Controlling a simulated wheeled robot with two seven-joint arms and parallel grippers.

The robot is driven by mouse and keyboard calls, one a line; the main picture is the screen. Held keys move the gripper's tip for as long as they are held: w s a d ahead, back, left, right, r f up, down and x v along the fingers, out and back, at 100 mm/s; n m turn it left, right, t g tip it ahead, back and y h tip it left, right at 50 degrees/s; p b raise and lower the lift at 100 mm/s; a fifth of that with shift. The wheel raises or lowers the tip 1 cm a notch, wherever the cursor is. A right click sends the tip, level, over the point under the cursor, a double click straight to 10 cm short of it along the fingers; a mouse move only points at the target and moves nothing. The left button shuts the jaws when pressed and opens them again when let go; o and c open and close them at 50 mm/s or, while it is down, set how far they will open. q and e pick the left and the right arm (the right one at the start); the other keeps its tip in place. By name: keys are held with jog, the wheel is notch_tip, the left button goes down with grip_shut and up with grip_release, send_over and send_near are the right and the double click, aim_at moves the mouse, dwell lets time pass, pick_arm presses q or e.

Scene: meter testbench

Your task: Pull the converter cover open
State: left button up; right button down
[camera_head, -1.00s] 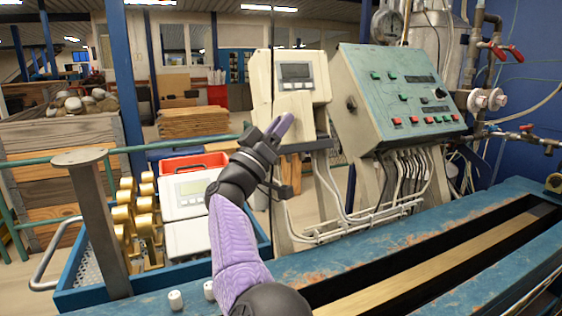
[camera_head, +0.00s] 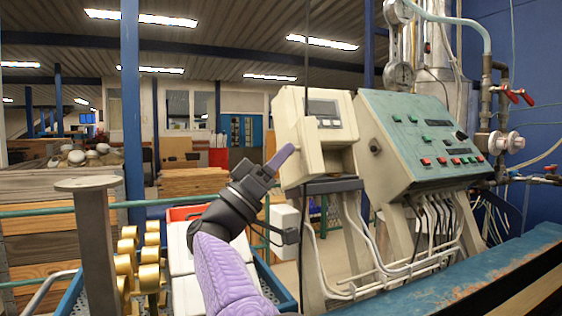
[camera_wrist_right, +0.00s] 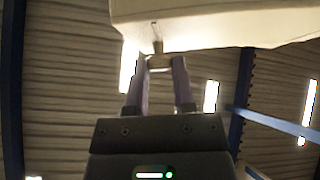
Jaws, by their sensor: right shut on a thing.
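The converter (camera_head: 322,107) is a cream box with a grey display, mounted on a stand at centre. Its lower cover (camera_head: 303,165) appears swung out from the body, with a shaded recess beside it on the right. My right gripper (camera_head: 286,155) reaches up from below at the cover's left side. In the right wrist view, its two purple fingers (camera_wrist_right: 160,75) are shut on a small tab under a cream surface, which looks like the cover (camera_wrist_right: 220,22). The far fingertip is partly hidden in the head view. My left gripper is out of view.
A sloped green control panel (camera_head: 420,130) with coloured buttons stands close on the right. White cables and pipes run below it. A grey post (camera_head: 95,240) and several brass fittings (camera_head: 150,270) are at lower left. The blue bench (camera_head: 450,275) lies at lower right.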

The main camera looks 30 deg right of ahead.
jog(key=c, duration=0.5)
grip_release()
jog(key=shift+d, duration=0.1)
jog(key=shift+c, duration=0.2)
jog(key=shift+o, duration=0.4)
pick_arm(q)
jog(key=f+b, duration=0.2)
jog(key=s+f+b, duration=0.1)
jog(key=b, duration=0.1)
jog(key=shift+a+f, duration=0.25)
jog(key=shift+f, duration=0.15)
pick_arm(e)
jog(key=v, duration=1)
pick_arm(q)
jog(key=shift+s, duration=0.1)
